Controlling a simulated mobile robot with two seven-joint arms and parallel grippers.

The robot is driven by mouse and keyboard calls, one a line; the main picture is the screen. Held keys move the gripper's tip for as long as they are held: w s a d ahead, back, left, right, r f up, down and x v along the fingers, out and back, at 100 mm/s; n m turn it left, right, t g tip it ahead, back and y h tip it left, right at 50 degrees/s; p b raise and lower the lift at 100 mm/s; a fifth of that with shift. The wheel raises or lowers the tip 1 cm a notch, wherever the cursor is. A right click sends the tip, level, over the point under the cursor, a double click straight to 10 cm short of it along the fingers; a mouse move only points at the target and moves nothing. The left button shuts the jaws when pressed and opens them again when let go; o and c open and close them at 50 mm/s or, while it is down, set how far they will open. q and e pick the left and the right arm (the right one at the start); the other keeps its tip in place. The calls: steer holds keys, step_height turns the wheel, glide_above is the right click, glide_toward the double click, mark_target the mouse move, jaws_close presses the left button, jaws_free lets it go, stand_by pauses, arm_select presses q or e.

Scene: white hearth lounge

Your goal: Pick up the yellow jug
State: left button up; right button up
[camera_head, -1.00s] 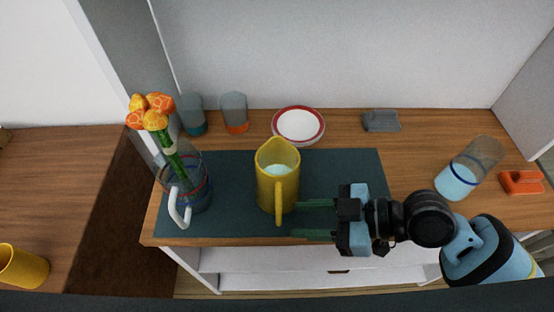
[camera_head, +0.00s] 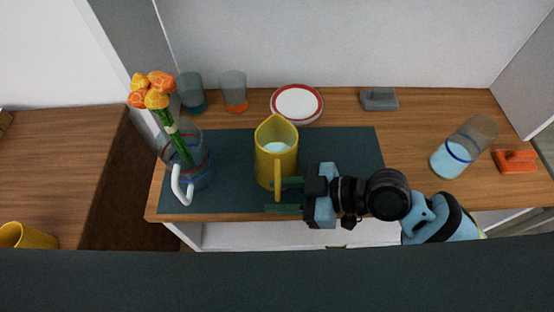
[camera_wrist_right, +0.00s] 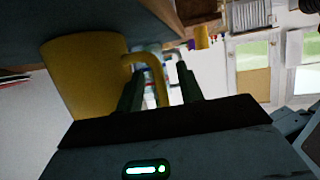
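The yellow jug (camera_head: 266,160) stands upright on a dark mat (camera_head: 340,150) on the wooden counter, with pale liquid inside. Its handle faces the front. My right gripper (camera_head: 285,196) is at the handle, coming in from the right. In the right wrist view the jug (camera_wrist_right: 85,75) is at the left, and its handle lies between the two separated green fingers of my right gripper (camera_wrist_right: 160,88). A gap shows between the handle and the right finger; contact with the left finger is hard to tell. My left gripper is not in view.
A glass pitcher (camera_head: 198,165) with orange flowers (camera_head: 152,90) stands left of the jug. Two glasses (camera_head: 191,92) (camera_head: 234,92) and a red-rimmed plate (camera_head: 297,103) are behind. A tilted glass (camera_head: 462,150), an orange tool (camera_head: 515,161) and a grey tool (camera_head: 379,98) are right.

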steer(key=shift+x, duration=1.45)
jaws_close()
steer(key=shift+r, duration=0.1)
